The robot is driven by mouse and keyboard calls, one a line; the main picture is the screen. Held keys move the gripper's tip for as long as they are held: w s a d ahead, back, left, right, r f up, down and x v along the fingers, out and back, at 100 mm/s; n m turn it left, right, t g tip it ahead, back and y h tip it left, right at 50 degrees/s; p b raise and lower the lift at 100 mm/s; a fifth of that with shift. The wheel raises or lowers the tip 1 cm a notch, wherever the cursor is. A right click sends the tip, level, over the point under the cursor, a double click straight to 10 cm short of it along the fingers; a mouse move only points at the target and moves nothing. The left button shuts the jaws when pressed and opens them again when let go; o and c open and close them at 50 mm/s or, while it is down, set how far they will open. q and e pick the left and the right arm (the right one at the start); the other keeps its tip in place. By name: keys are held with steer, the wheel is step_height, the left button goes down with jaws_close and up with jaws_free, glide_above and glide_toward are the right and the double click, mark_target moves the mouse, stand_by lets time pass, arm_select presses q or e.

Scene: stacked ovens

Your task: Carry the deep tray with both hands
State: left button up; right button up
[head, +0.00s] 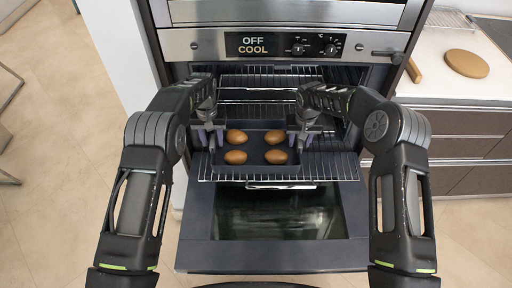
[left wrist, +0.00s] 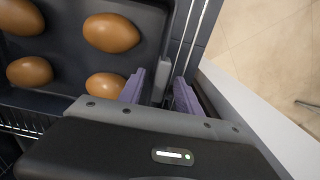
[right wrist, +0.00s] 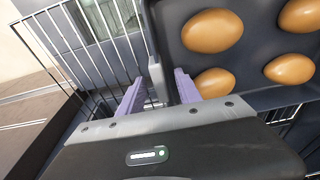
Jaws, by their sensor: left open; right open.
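The deep tray (head: 256,147) is dark grey and holds several brown egg-shaped items. It rests level on a pulled-out wire rack in the open oven. My left gripper (head: 208,138) is at the tray's left side, open, with its purple fingers on either side of the grey handle in the left wrist view (left wrist: 160,90). My right gripper (head: 301,140) is at the right side, open, with its fingers straddling the other handle in the right wrist view (right wrist: 158,90). I cannot tell whether any finger touches. The handles are partly hidden in the head view.
The oven door (head: 275,255) is folded down below the rack (head: 335,167). Another rack sits higher inside. The control panel (head: 285,45) reads OFF COOL. A white counter (head: 445,100) at right bears a round wooden board (head: 467,63). Floor is clear at left.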

arm_select(q)
steer(key=shift+f, duration=0.4)
arm_select(e)
steer(key=shift+w+f, duration=0.1)
steer(key=shift+f, duration=0.25)
arm_select(q)
steer(key=shift+c, duration=0.3)
arm_select(e)
steer(key=shift+c, duration=0.3)
arm_select(q)
jaws_close()
arm_select(e)
jaws_close()
arm_select(q)
steer(key=shift+r, duration=0.1)
arm_select(e)
steer(key=shift+r, duration=0.1)
